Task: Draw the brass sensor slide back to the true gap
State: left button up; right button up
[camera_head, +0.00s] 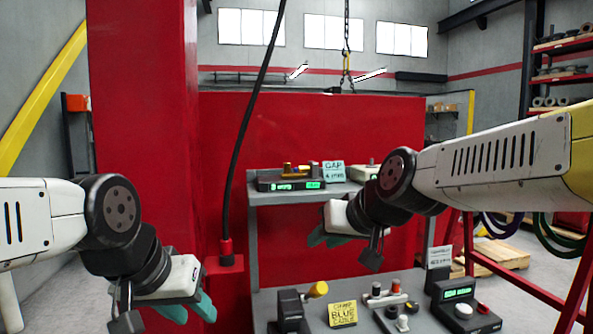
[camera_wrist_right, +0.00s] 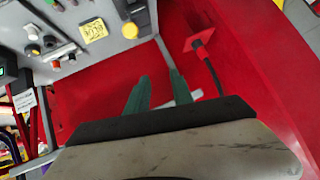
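The brass sensor slide (camera_head: 298,169) sits on a dark gauge unit (camera_head: 287,182) with lit green readouts on the grey upper shelf. A teal GAP card (camera_head: 333,171) stands beside the unit; its smaller text is too small to read surely. My right gripper (camera_head: 326,238) is below and to the right of the unit, apart from it. Its teal fingers in the right wrist view (camera_wrist_right: 160,84) are spread with nothing between them. My left gripper (camera_head: 190,310) is at the lower left, well away from the slide, its teal fingers apart and empty.
The lower bench holds a yellow-knobbed device (camera_head: 292,308), a yellow card (camera_head: 342,313), several small knobs and a box with green displays (camera_head: 462,306). A black cable (camera_head: 241,145) hangs to a red fixture (camera_head: 224,262) left of the shelf. A red panel (camera_head: 230,130) stands behind.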

jog(key=w+a+r+t, duration=0.3)
jog(key=w+r, duration=0.1)
jog(key=w, duration=0.5)
jog(key=w+a+r+t, duration=0.2)
jog(key=w+a+r, duration=0.15)
jog(key=w, duration=0.55)
jog(key=m+t+h, duration=0.2)
jog(key=t+h, duration=0.1)
jog(key=h, duration=0.2)
send_near(287, 167)
jog(key=shift+w+a+f, duration=0.15)
jog(key=shift+w+f, duration=0.05)
jog(key=shift+w, duration=0.4)
jog(key=shift+w+a+f, duration=0.15)
jog(key=shift+w, duration=0.5)
jog(key=shift+w+m+h, duration=0.3)
jog(key=shift+m+h, duration=0.1)
jog(key=shift+w+d+r+t+h, duration=0.1)
jog(key=shift+w+t+h, duration=0.2)
jog(key=shift+w, duration=0.2)
jog(key=w, duration=0.7)
jog(key=shift+d, duration=0.35)
jog(key=shift+c, duration=0.2)
grip_shut()
